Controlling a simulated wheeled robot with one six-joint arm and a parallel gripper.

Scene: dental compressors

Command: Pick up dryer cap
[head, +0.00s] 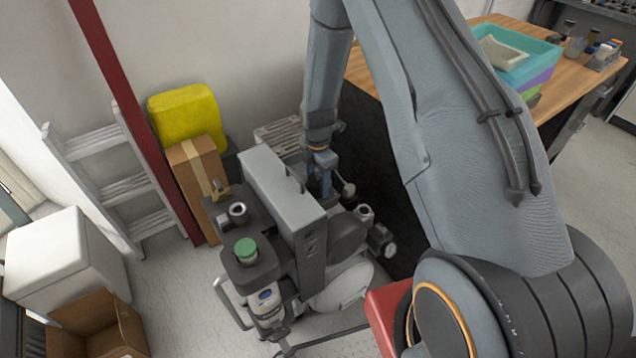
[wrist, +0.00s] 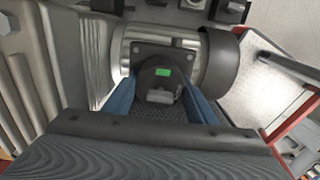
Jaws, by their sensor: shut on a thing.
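The dryer cap (wrist: 161,82), a dark round piece with a small green patch, sits between my blue fingertips in the wrist view. My gripper (wrist: 161,98) is shut on it from both sides. A silver and dark cylinder lies right behind the cap; I cannot tell whether they touch. In the head view my gripper (head: 325,182) points down behind the compressor's grey upright housing (head: 283,190). The cap cannot be made out there.
The compressor has a green round knob (head: 246,250) on its near side. A cardboard box (head: 197,180) and a yellow container (head: 186,115) stand against the wall. A ladder (head: 120,185) leans at left. A wooden bench (head: 480,110) with a tray stands at right.

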